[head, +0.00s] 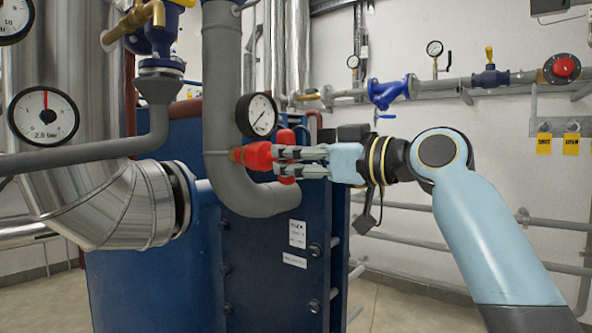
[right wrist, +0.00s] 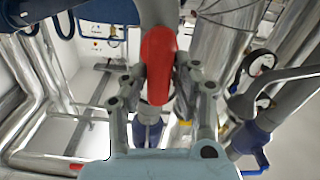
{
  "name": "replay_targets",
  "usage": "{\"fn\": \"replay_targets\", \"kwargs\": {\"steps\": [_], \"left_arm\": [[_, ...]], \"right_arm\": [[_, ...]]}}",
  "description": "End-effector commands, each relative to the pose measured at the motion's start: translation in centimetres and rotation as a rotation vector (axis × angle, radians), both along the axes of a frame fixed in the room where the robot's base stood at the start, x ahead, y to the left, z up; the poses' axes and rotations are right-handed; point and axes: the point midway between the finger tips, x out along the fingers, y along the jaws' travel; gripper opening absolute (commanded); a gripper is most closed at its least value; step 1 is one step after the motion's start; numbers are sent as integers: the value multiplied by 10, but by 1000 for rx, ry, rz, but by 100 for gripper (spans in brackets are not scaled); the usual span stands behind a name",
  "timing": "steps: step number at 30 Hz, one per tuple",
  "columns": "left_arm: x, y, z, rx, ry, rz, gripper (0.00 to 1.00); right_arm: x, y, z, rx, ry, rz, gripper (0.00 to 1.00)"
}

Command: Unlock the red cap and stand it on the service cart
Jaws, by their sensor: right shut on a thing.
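The red cap (head: 257,156) sits at a brass-coloured fitting on the side of the grey pipe, below a round gauge. Red parts also show above and below my fingers; I cannot tell whether they all belong to the cap. My right gripper (head: 284,163) reaches in from the right and is shut on the cap. In the right wrist view, a red piece (right wrist: 157,66) stands between the two fingers of the right gripper (right wrist: 152,92). The fingers hide part of the cap. The service cart and my left gripper are not in view.
The blue plate exchanger (head: 265,255) stands just below and behind the gripper. The bent grey pipe (head: 222,100) and gauge (head: 257,115) are close to the fingers. A thick silver pipe (head: 110,205) fills the left. Floor shows at the lower right.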

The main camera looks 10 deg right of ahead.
Motion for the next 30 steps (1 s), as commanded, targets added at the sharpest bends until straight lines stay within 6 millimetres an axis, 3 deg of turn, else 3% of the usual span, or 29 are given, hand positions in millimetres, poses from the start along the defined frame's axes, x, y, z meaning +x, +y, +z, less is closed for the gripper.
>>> {"fn": "replay_targets", "kwargs": {"steps": [8, 22, 30], "left_arm": [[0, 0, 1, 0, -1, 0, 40], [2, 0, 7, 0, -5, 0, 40], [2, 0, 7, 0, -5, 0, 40]], "right_arm": [[0, -2, 1, -10, -7, -5, 0], [-27, -22, 0, -8, -2, -4, 0], [-31, -25, 0, -4, -3, -2, 0]]}}
